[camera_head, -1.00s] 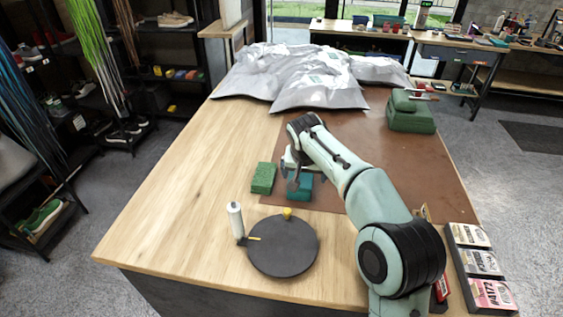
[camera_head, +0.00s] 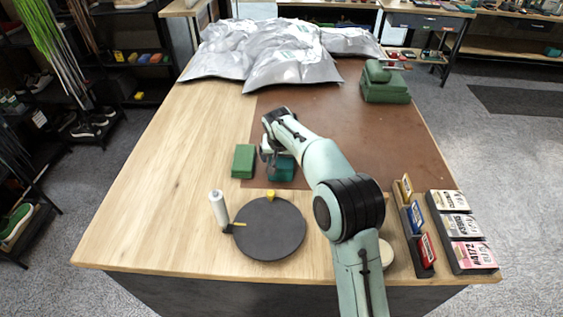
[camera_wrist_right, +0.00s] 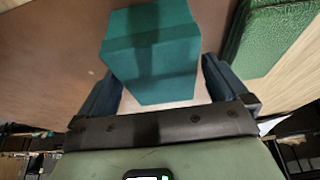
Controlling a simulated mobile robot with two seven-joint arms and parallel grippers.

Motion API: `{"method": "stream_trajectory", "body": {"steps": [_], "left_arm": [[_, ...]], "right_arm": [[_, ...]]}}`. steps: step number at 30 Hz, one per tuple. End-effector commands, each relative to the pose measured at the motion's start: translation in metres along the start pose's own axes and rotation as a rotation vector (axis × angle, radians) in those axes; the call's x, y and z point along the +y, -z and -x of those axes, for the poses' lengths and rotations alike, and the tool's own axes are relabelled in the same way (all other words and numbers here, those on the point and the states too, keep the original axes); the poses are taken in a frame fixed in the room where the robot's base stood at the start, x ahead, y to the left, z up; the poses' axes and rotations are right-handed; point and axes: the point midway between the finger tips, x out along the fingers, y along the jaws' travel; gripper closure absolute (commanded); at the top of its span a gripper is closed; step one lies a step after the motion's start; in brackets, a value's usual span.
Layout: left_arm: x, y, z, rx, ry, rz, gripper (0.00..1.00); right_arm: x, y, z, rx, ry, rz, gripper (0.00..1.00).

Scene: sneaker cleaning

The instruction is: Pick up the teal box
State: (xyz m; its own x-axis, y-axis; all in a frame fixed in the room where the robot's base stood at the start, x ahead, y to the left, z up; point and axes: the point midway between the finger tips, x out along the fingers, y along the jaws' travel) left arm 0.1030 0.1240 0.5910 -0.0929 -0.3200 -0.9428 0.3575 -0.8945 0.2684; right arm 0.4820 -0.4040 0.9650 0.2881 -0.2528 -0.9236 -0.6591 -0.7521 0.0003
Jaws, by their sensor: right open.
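The teal box (camera_head: 284,170) sits on the brown mat near its front left edge, partly hidden by my right gripper in the head view. My right gripper (camera_head: 268,158) is at the box, reaching from above. In the right wrist view the teal box (camera_wrist_right: 155,60) lies between the two dark fingers of the open right gripper (camera_wrist_right: 160,88), with a finger on each side. I cannot tell whether either finger touches it. My left gripper is not in view.
A green block (camera_head: 243,161) stands close to the left of the teal box. A black turntable (camera_head: 268,236) and a white bottle (camera_head: 219,209) are in front. Silver bags (camera_head: 290,65) and a green stacked item (camera_head: 384,85) lie behind. Card holders (camera_head: 462,240) stand at right. The table's left side is clear.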

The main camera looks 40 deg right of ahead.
Motion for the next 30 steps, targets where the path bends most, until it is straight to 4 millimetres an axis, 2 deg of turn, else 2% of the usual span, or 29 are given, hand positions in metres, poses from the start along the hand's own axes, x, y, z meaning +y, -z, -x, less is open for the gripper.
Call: {"method": "stream_trajectory", "body": {"steps": [3, 7, 27, 29, 30], "left_arm": [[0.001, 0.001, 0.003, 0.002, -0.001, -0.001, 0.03], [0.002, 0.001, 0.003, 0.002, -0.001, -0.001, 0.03], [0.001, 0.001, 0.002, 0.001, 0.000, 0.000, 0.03], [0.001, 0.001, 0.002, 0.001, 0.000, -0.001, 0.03], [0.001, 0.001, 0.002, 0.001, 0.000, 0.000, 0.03]], "right_arm": [[0.002, 0.003, -0.019, -0.002, -0.002, 0.001, 0.00], [0.002, 0.003, -0.031, 0.000, 0.000, 0.000, 0.00], [0.002, 0.001, -0.036, 0.000, 0.001, 0.000, 0.00], [0.001, 0.002, -0.035, 0.000, 0.001, 0.000, 0.20], [0.001, 0.002, -0.035, 0.000, 0.001, 0.000, 0.33]]}}
